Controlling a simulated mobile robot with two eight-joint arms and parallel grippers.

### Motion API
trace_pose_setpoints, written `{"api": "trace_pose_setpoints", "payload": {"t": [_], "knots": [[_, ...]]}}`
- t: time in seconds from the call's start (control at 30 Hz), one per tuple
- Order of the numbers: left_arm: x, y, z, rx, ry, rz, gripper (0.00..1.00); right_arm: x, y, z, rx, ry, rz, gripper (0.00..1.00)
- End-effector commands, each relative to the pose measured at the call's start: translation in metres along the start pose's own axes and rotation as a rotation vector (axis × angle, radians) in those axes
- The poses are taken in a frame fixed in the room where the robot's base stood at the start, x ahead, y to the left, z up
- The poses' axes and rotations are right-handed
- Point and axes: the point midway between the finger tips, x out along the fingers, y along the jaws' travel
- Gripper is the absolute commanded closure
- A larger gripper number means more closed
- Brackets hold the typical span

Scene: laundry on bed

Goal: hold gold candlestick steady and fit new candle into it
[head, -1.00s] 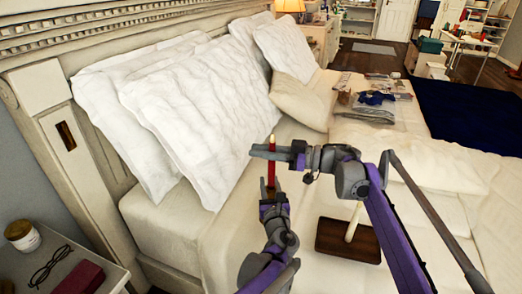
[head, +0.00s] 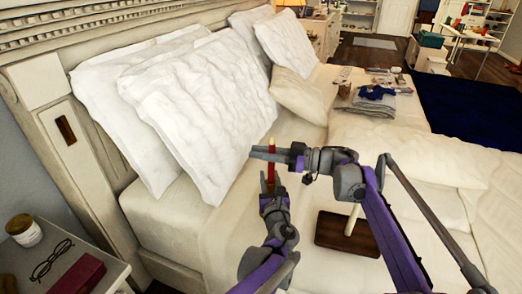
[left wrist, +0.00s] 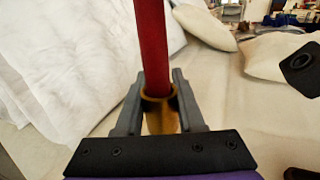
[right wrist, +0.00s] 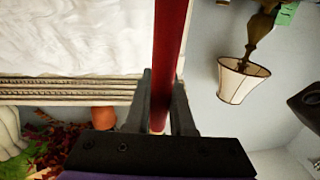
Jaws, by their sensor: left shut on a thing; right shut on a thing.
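The red candle (head: 271,171) stands upright in the head view. My right gripper (head: 262,154) is shut on it near its upper part. The right wrist view shows the candle (right wrist: 170,40) between the fingers (right wrist: 160,105). My left gripper (head: 270,188) is lower down, below the right one. In the left wrist view its fingers (left wrist: 158,105) are shut on the gold candlestick (left wrist: 160,115). The red candle (left wrist: 151,45) meets the candlestick's round cup, its lower end at or inside the rim. How deep it sits is hidden.
A dark brown wooden tray (head: 330,241) with a pale candle (head: 352,220) lies on the bed, partly behind my right arm. White pillows (head: 190,110) stand against the headboard. A nightstand (head: 115,272) holds glasses (head: 50,262), a jar (head: 24,230) and a dark red box (head: 78,278).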

Motion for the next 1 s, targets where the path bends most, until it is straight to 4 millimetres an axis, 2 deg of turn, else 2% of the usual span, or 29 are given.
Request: {"api": "trace_pose_setpoints", "payload": {"t": [0.9, 0.93, 1.0], "knots": [[0.0, 0.0, 0.0, 0.0, 0.0, 0.0, 1.0, 0.0, 0.0, 0.022, 0.0, 0.0, 0.0, 1.0], [0.0, 0.0, 0.0, 0.0, 0.0, 0.0, 1.0, 0.0, 0.0, 0.022, 0.0, 0.0, 0.0, 0.73], [0.0, 0.0, 0.0, 0.0, 0.0, 0.0, 1.0, 0.0, 0.0, 0.022, 0.0, 0.0, 0.0, 0.61]]}}
